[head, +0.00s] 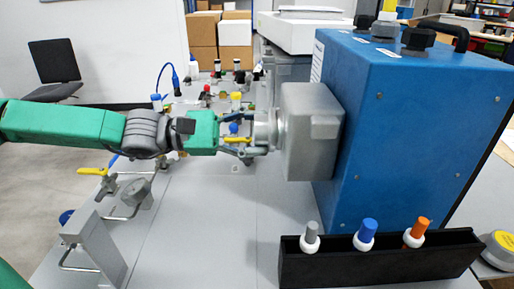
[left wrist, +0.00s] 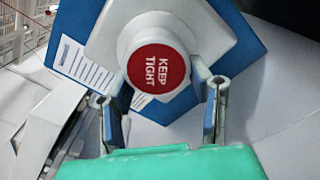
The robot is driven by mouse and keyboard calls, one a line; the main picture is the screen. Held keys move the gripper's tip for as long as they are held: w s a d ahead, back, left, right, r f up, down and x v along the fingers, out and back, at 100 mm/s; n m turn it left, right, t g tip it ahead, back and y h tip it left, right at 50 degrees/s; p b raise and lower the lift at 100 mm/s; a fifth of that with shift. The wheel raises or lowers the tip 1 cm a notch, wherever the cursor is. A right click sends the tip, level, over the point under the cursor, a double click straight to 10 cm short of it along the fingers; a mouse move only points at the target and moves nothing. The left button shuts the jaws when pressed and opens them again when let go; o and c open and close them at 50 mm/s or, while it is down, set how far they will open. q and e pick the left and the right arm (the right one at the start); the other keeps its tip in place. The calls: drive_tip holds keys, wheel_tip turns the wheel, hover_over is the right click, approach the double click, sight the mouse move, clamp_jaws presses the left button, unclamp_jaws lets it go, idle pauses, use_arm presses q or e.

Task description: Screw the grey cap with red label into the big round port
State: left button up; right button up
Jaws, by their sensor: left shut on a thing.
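The grey cap (head: 273,130) sits at the front of the grey housing (head: 312,130) on the blue analyser's left side. In the left wrist view its round red label (left wrist: 159,67) reads "KEEP TIGHT" and faces my camera, turned sideways. My left gripper (head: 258,132) is shut on the cap. In the left wrist view, its two fingers (left wrist: 162,88) reach either side of the cap's rim. The big round port is hidden behind the cap, so I cannot tell how deep the cap sits. My right gripper is not in view.
The blue analyser (head: 410,140) stands at the right. A black rack (head: 380,266) with grey, blue and orange-topped pieces stands in front of it. Metal fittings with yellow handles (head: 93,171) stand at the left. The table's middle (head: 200,220) is clear.

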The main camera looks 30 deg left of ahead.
use_arm(q)
drive_tip(key=m+b, duration=0.2)
drive_tip(key=m, duration=0.1)
drive_tip(key=r+m+b, duration=0.1)
drive_tip(key=m+b, duration=0.1)
drive_tip(key=m, duration=0.2)
drive_tip(key=m+b, duration=0.2)
drive_tip(key=m, duration=0.2)
drive_tip(key=shift+w+r+h, duration=0.1)
drive_tip(key=shift+r+h, duration=0.05)
drive_tip(key=shift+h, duration=0.15)
drive_tip(key=m, duration=0.1)
drive_tip(key=m+b, duration=0.1)
drive_tip(key=shift+r+m+b, duration=0.25)
drive_tip(key=shift+m+b, duration=0.05)
drive_tip(key=shift+g, duration=0.3)
